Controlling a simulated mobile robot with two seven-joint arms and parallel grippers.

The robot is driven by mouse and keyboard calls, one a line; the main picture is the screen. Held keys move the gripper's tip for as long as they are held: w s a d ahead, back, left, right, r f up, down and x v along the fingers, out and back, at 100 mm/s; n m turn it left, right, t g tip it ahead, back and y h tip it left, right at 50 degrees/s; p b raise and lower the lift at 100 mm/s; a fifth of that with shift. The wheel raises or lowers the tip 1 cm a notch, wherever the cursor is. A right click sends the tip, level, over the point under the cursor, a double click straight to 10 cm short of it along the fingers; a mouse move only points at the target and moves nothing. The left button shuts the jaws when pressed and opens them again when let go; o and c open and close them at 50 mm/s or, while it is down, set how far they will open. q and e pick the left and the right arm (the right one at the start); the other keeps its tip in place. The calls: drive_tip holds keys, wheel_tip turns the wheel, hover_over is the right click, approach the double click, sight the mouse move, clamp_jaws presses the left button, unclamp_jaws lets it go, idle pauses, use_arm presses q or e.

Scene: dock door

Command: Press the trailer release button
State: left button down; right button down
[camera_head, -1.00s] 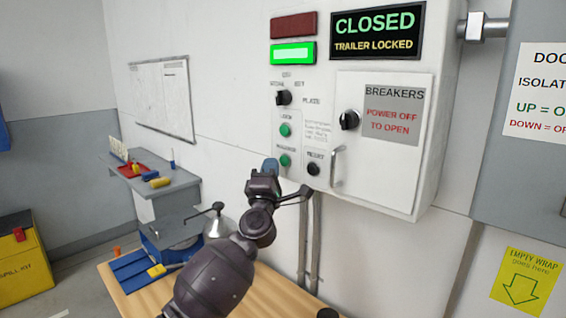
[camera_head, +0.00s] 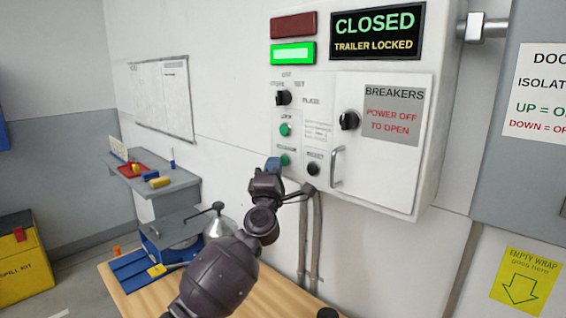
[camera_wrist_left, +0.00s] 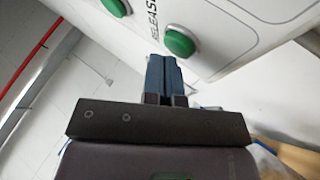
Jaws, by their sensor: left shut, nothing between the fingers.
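The trailer release button is the lower green button (camera_head: 285,160) on the left side of the white control box (camera_head: 450,120). In the left wrist view the green button (camera_wrist_left: 181,40) sits beside the printed word RELEASE. My left gripper (camera_head: 273,164) is shut and empty, its blue fingertips just left of and close to this button. In the left wrist view the shut fingers (camera_wrist_left: 164,62) point at the panel just beside the button. A small gap seems to show, but I cannot tell whether they touch.
Another green button (camera_head: 285,130) sits above, a black knob (camera_head: 283,97) higher, and a black button (camera_head: 313,169) to the right. The sign (camera_head: 375,32) reads CLOSED, TRAILER LOCKED. Conduits (camera_head: 310,240) run below the box. A wooden table (camera_head: 265,285) lies underneath.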

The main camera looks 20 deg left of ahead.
use_arm(q)
drive_tip(key=shift+w+d, duration=0.1)
drive_tip(key=shift+w, duration=0.15)
use_arm(e)
drive_tip(key=shift+w+r, duration=0.15)
drive_tip(key=shift+w, duration=0.2)
drive_tip(key=shift+s, duration=0.1)
drive_tip(key=shift+s+f, duration=0.2)
drive_tip(key=shift+s, duration=0.05)
use_arm(q)
drive_tip(key=shift+s, duration=0.1)
use_arm(e)
drive_tip(key=shift+s+r, duration=0.1)
drive_tip(key=shift+w+r+p, duration=0.25)
drive_tip(key=shift+r+p, duration=0.4)
drive_tip(key=shift+r, duration=0.05)
use_arm(q)
drive_tip(key=shift+s+a, duration=0.25)
drive_tip(key=shift+s, duration=0.4)
use_arm(e)
drive_tip(key=shift+w+r, duration=0.1)
drive_tip(key=shift+w, duration=0.1)
drive_tip(key=shift+w+r, duration=0.1)
drive_tip(key=shift+w, duration=0.05)
